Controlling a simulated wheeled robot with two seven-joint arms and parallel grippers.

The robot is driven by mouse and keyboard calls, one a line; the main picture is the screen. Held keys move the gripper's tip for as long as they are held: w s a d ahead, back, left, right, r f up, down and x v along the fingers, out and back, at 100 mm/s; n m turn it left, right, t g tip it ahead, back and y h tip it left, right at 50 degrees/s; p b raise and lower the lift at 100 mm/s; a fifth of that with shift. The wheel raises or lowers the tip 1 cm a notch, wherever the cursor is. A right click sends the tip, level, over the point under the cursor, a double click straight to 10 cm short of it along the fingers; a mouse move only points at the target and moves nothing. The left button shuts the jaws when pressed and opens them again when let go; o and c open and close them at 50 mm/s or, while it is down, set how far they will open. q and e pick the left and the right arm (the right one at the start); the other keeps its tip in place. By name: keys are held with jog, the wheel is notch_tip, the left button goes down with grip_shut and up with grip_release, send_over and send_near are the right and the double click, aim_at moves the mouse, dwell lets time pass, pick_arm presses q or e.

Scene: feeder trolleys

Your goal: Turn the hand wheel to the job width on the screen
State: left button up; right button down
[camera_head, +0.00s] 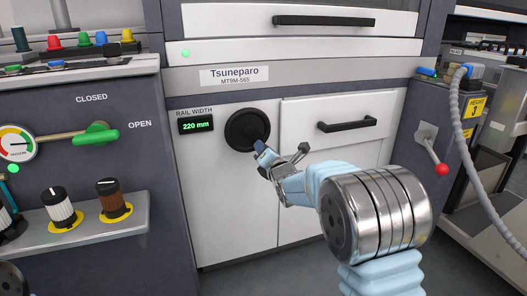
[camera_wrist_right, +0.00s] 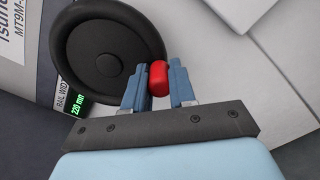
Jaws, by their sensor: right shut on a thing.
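The black hand wheel (camera_head: 247,130) is on the white front panel of the machine, right of the rail width screen (camera_head: 196,124), which reads 220 mm in green. In the right wrist view the wheel (camera_wrist_right: 100,50) fills the upper left, and the screen (camera_wrist_right: 77,100) is partly covered by my gripper. My right gripper (camera_head: 281,153) is at the wheel's lower right edge. In the right wrist view its two fingers (camera_wrist_right: 160,85) are shut on the red knob (camera_wrist_right: 159,76) at the wheel's rim. My left gripper is not in view.
A drawer with a black handle (camera_head: 347,124) is right of the wheel. A grey lever with a red ball (camera_head: 441,169) and a grey hose (camera_head: 457,130) are further right. A control panel with a green lever (camera_head: 97,133) and knobs stands at left.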

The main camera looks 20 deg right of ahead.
jog(key=shift+f, duration=0.1)
jog(key=c, duration=0.9)
grip_release()
jog(key=shift+s, duration=0.1)
jog(key=shift+s+d+p, duration=0.2)
jog(key=shift+s+p, duration=1.1)
jog(key=shift+s, duration=5.55)
